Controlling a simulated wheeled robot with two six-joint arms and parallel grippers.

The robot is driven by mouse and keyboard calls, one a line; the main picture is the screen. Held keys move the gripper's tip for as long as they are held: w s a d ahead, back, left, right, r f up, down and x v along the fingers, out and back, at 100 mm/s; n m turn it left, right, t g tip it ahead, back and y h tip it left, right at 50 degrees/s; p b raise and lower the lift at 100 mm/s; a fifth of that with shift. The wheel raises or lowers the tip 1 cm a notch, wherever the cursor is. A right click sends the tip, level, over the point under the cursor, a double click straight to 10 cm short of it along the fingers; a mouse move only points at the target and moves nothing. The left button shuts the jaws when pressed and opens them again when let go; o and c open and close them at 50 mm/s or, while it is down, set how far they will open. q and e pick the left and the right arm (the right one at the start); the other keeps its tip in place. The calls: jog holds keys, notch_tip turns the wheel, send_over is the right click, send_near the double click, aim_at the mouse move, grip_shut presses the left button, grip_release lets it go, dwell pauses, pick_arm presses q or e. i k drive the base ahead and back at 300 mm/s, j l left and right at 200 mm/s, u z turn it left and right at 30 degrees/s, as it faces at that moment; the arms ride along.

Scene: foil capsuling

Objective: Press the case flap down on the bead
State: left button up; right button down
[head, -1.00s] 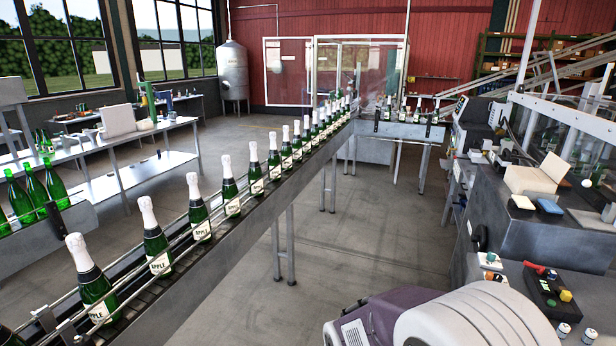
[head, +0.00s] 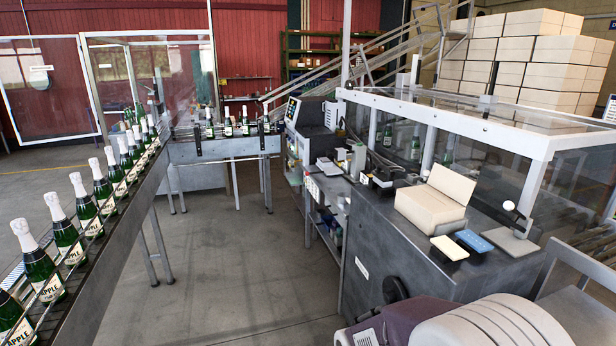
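An open cardboard case (head: 430,206) stands on the grey metal machine top at right of centre in the head view. Its flap (head: 451,183) stands up and leans back at the far side. The bead is too small to make out. Neither of my grippers is in view. A white and purple rounded part at the bottom right looks like part of my own body.
A yellow-white pad (head: 449,248) and a blue pad (head: 473,241) lie in front of the case. A clear-walled guard (head: 480,120) stands behind it. A conveyor with several bottles (head: 64,232) runs along the left. Open floor (head: 235,265) lies between.

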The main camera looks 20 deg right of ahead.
aim_at(459, 187)
jog(key=i+l+z, duration=0.1)
jog(key=i+z, duration=0.25)
jog(key=i, duration=0.25)
jog(key=i+j+z, duration=0.1)
jog(key=i+z, duration=0.25)
jog(key=i, duration=0.25)
jog(key=i+j+z, duration=0.35)
jog(key=i, duration=0.2)
jog(key=l, duration=0.1)
